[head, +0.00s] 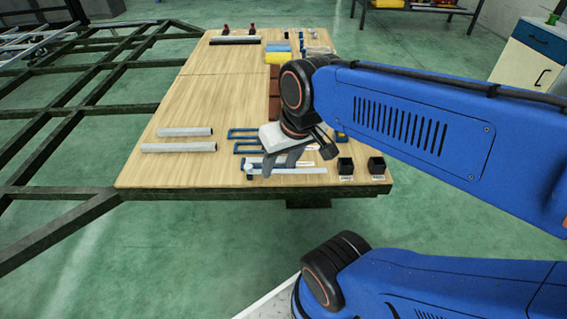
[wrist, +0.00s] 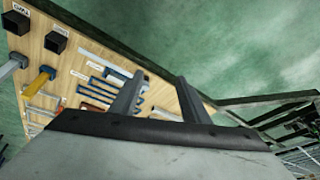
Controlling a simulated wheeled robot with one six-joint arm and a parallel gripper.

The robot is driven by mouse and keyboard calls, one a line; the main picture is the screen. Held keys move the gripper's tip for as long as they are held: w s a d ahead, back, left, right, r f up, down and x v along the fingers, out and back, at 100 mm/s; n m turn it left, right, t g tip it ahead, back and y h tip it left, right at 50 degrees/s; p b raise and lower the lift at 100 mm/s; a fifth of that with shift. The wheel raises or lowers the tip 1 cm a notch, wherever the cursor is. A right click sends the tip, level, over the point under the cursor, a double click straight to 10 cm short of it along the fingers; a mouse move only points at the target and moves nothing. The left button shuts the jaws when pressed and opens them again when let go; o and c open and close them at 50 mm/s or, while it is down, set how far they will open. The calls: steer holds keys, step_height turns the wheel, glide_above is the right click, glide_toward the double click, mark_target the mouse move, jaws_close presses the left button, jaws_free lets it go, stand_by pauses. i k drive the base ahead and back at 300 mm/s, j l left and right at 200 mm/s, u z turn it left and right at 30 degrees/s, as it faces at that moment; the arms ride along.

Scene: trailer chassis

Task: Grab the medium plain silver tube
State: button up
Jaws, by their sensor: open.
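Two plain silver tubes lie on the left part of the wooden table: a shorter one (head: 185,131) and, nearer the front edge, a longer one (head: 179,147). I cannot tell which counts as medium. Another pale tube (head: 300,171) lies near the front edge, beneath and right of my gripper. My gripper (head: 268,167) is open and empty above the front of the table, right of the two tubes. In the wrist view its fingers (wrist: 161,78) stand apart, with a pale tube (wrist: 165,114) partly visible beyond them.
Blue brackets (head: 243,133) lie beside my gripper. Two black square holders (head: 345,166) stand at the front right corner. Brown blocks (head: 274,105) and a yellow item (head: 275,58) lie farther back. A dark trailer frame (head: 90,78) runs along the left. The table's left middle is clear.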

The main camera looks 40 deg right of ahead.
mark_target(193, 131)
steer(key=i+j, duration=0.25)
steer(key=i, duration=0.2)
steer(key=i+j, duration=0.3)
steer(key=i, duration=0.15)
steer(key=i+j, duration=0.25)
steer(key=i, duration=0.25)
